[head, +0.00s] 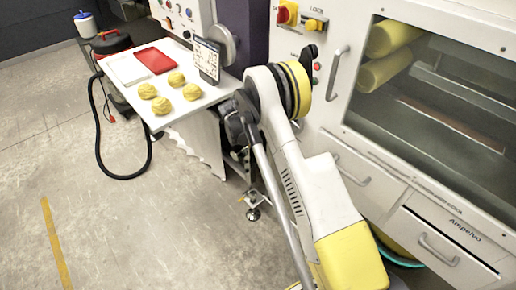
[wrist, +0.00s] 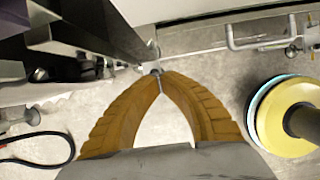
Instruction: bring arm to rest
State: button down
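My arm (head: 300,165) stands in the head view, with its white and yellow links in front of the machine, running down past the bottom edge. My gripper does not show in the head view. In the wrist view, my gripper's (wrist: 160,76) two ribbed orange-brown fingers bow outward and meet at their tips. It is shut, and nothing shows held between the fingers. Concrete floor shows between and beyond them.
A white table (head: 205,101) bears several yellow round items (head: 162,105), a red tray (head: 154,60), a white tray (head: 127,69) and a small display (head: 206,60). A cabinet (head: 415,185) with handles stands right. Floor at left is mostly clear, with a black hose (head: 98,150). A yellow disc-shaped object (wrist: 285,125) stands beside my gripper.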

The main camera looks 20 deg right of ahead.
jog(key=s+a+r+m+t+y, duration=0.1)
jog(key=s+a+r+m, duration=0.15)
jog(key=r, duration=0.65)
jog(key=s+a+r+m, duration=0.1)
jog(key=s+r+m, duration=0.25)
jog(key=r, duration=0.45)
jog(key=s+a+r+m+t+y, duration=0.1)
jog(key=s+a+r+m, duration=0.2)
jog(key=r, duration=0.6)
jog(key=s+a+r+m+t+y, duration=0.15)
jog(key=s+r+m, duration=0.5)
jog(key=s, duration=0.75)
jog(key=s+a+m+t, duration=0.2)
jog(key=s+m, duration=0.4)
jog(key=s, duration=0.6)
jog(key=shift+s+a+f+y, duration=0.2)
jog(key=shift+a+y, duration=0.15)
jog(key=shift+a, duration=0.35)
